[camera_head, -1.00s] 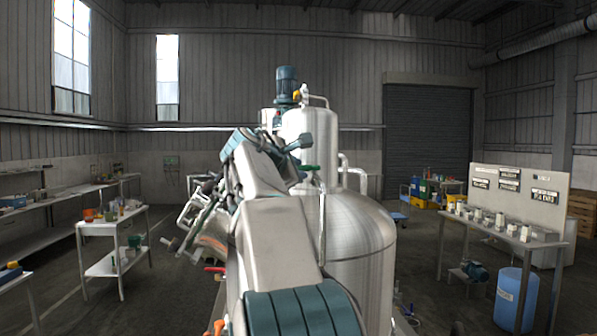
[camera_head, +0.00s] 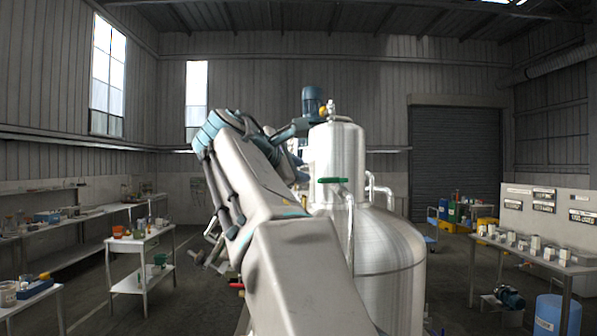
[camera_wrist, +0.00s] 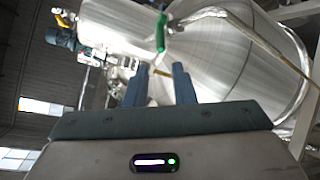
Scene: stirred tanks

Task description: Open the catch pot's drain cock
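A steel upright pot (camera_head: 336,150) stands above the shoulder of a large steel tank (camera_head: 385,260). A green lever handle (camera_head: 332,180) lies level across the front of a thin pipe below the pot; I take it for the drain cock. In the wrist view the green handle (camera_wrist: 161,32) shows beyond the fingertips, near the top. My gripper (camera_wrist: 160,68) is open, with two blue-grey fingers apart and nothing held between them. The handle is clear of both fingers. In the head view my arm hides much of the tank's left side and most of the gripper.
A blue motor (camera_head: 313,100) tops the vessel behind the pot. A bent pipe (camera_head: 378,188) rises from the tank's right shoulder. A red handle (camera_head: 236,285) sits low on the left. A white trolley (camera_head: 140,252) stands left; a bench (camera_head: 530,258) with containers stands right.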

